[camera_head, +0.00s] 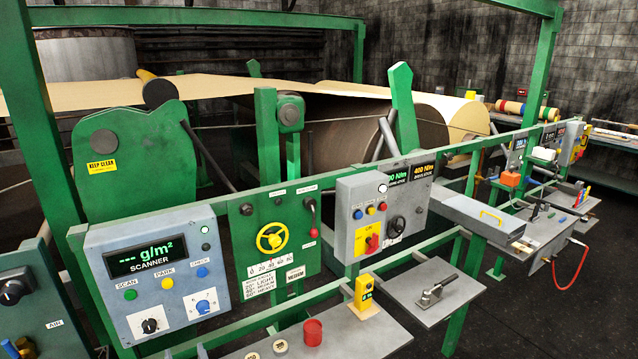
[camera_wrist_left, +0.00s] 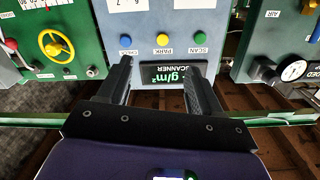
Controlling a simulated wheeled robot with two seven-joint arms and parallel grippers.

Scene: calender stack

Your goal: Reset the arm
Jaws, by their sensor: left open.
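My left gripper (camera_wrist_left: 158,68) shows in the left wrist view, its two dark fingers spread wide apart with nothing between them. The grey-blue scanner panel (camera_wrist_left: 150,45) lies beyond the fingers and appears upside down. Its lit g/m² display (camera_wrist_left: 175,74) shows between the fingers, with the blue, yellow and green buttons just past it. I cannot tell whether the fingers touch the panel. In the head view the scanner panel (camera_head: 140,310) stands at the lower left, and I cannot clearly make out the gripper there. My right gripper is not in view.
A green panel with a yellow handwheel (camera_head: 271,237) adjoins the scanner panel. A grey control box (camera_head: 372,215) and a green rail (camera_head: 330,177) continue right. A red cylinder (camera_head: 313,332) stands on the grey shelf. A round gauge (camera_wrist_left: 293,70) shows in the wrist view. Dark floor lies right.

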